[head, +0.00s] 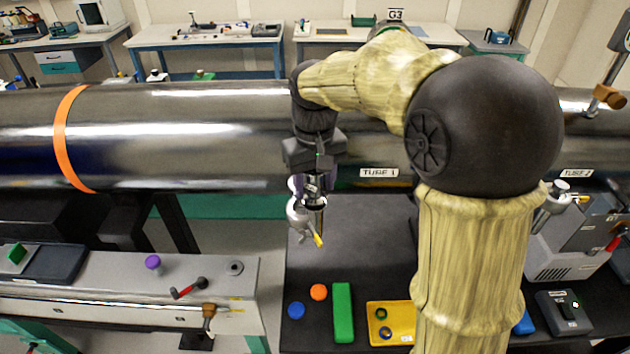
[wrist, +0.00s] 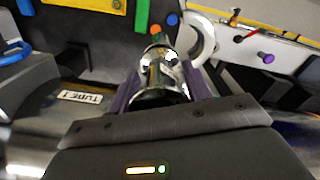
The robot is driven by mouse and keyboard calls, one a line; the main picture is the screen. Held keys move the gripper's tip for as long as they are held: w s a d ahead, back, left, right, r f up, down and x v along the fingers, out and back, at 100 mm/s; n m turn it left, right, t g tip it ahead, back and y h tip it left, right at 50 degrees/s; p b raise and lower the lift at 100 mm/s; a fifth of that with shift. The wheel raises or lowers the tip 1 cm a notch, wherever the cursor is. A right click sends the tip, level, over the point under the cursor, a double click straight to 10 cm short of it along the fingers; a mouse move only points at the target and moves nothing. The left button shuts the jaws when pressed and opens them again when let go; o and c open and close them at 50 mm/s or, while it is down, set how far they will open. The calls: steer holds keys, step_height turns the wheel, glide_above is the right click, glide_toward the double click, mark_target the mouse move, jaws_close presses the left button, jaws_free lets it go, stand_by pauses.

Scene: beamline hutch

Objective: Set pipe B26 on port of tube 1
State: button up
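Tube 1 is the long shiny steel tube (head: 220,125) across the head view, with a "TUBE 1" label (head: 379,173), also readable in the wrist view (wrist: 82,97). My gripper (head: 314,183) points down at the tube's near side. Its purple fingers are closed around a shiny metal pipe piece (wrist: 160,78); no B26 marking is readable. Right below the fingers in the head view is a silver fitting (head: 300,215) with a yellow handle (head: 319,240). A pale curved part (wrist: 203,38) shows beside the held piece. I cannot tell whether pipe and fitting touch, and no port is clearly visible.
The dark bench below carries an orange disc (head: 319,292), a blue disc (head: 296,310), a green block (head: 342,312) and a yellow tray (head: 377,308). A grey instrument (head: 575,245) stands at right. A pale rail bench (head: 120,290) with a purple knob (head: 153,262) is at left.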

steer(key=o, duration=0.4)
step_height(320, 180, up, 17)
steer(key=shift+r+b, duration=0.15)
steer(key=shift+b, duration=0.2)
stand_by(0.6)
